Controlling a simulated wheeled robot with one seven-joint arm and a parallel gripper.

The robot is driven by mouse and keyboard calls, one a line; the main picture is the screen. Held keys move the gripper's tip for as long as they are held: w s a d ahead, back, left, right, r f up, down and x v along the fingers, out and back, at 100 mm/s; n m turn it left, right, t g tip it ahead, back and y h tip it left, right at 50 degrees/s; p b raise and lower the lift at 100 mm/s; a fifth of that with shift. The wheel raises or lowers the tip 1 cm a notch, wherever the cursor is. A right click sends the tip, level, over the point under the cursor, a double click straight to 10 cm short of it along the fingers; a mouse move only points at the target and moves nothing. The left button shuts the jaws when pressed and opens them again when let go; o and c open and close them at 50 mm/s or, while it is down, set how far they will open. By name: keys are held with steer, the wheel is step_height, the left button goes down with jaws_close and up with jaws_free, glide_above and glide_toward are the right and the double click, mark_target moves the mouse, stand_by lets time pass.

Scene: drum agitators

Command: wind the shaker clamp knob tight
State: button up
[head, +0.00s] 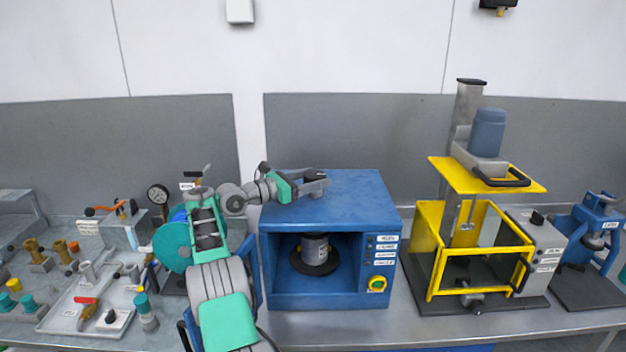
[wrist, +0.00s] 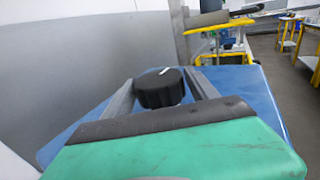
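The shaker is a blue box (head: 345,190) on the bench, with an open front bay. A grey can (head: 315,248) stands upright on a dark round plate inside. The clamp knob (wrist: 161,88), black with a white mark on its top, sits above the box's top in the wrist view. In the head view it is mostly hidden by my fingers. My gripper (head: 318,181) is over the box top, reaching in from the left. Its two grey fingers (wrist: 160,90) lie on both sides of the knob and appear to touch it. The white mark points up and right in the wrist view.
A yellow-framed machine (head: 485,240) stands right of the shaker, with a blue press (head: 590,240) beyond it. Valves and fittings (head: 85,300) crowd the bench at left. The shaker's top is otherwise clear.

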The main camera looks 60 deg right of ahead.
steer(key=shift+o, duration=1.2)
steer(key=shift+n+t+h, duration=0.5)
steer(key=shift+n+t, duration=0.2)
steer(key=shift+t, duration=0.2)
